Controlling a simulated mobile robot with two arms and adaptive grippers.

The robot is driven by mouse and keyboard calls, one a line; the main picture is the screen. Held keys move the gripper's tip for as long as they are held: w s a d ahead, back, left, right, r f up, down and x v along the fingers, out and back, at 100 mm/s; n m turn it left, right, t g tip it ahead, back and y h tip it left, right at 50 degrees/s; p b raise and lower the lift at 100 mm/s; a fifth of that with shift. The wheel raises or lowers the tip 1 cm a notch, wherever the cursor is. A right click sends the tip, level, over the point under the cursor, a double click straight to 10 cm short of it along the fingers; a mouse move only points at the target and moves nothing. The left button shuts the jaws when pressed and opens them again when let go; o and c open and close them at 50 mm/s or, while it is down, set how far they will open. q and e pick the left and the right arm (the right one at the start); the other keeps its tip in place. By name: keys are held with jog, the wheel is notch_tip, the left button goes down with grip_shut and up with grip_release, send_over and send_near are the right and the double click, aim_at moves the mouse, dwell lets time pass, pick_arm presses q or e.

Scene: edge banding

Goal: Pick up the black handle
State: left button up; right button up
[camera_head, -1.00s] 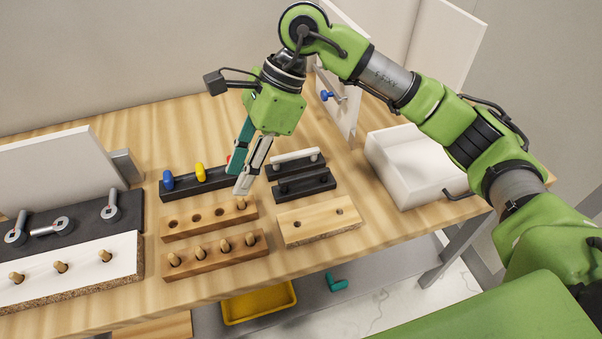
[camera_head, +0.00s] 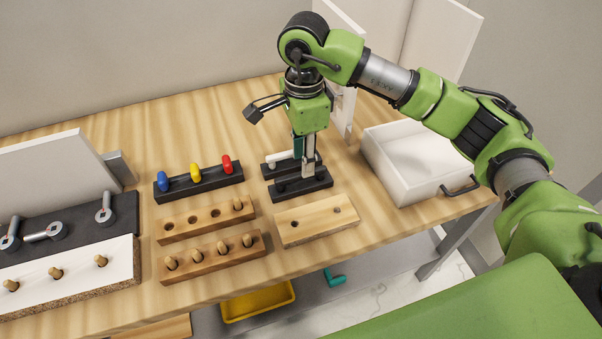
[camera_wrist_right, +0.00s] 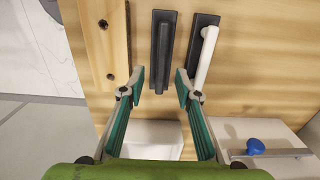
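The black handle (camera_wrist_right: 163,48) lies on a narrow black base, dark on dark. In the head view it is on the front base (camera_head: 318,185), partly hidden by my right gripper. My right gripper (camera_head: 308,172) points straight down over this base. In the right wrist view its fingers (camera_wrist_right: 161,84) are open, one on each side of the black handle's near end. Nothing is held, and I cannot tell whether a finger touches the handle. My left gripper is not in view.
A white handle (camera_wrist_right: 206,55) on its own black base lies close beside the right-hand finger in the wrist view. A wooden block with holes (camera_head: 317,222) is in front. The knob rack (camera_head: 214,181) stands left; a white drawer box (camera_head: 412,175) stands right.

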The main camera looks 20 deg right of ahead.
aim_at(301, 180)
jog(key=shift+f, duration=0.35)
jog(key=f, duration=0.1)
jog(key=f+p, duration=0.2)
jog(key=shift+w+a+f, duration=0.1)
jog(key=shift+a+f, duration=0.15)
jog(key=shift+f, duration=0.55)
grip_shut()
